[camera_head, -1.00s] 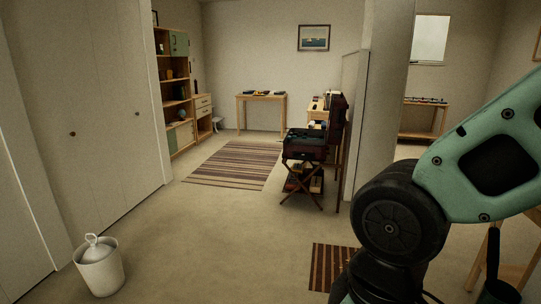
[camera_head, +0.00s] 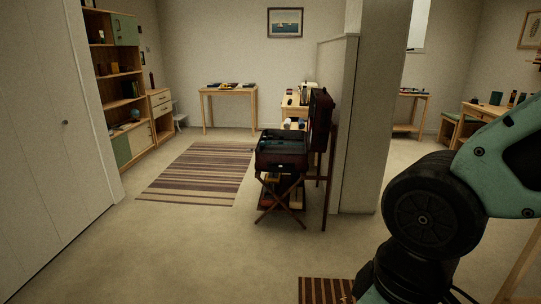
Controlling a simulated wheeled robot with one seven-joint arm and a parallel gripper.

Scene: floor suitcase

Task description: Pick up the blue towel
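I cannot make out a blue towel for certain. An open dark red suitcase (camera_head: 281,160) stands on a folding stand in the middle of the room, its lid upright on the right side. Dark and teal items (camera_head: 282,143) lie inside it, too small to tell apart. A wooden table (camera_head: 229,91) by the back wall carries small dark, yellow and blue items, also too small to name. My arm fills the lower right of the view. My gripper is outside the picture.
A striped rug (camera_head: 199,173) lies left of the suitcase. A wall end (camera_head: 362,110) stands just right of it. Bookshelves (camera_head: 123,90) line the left wall. A smaller striped mat (camera_head: 326,290) lies near my base. The carpet between me and the suitcase is clear.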

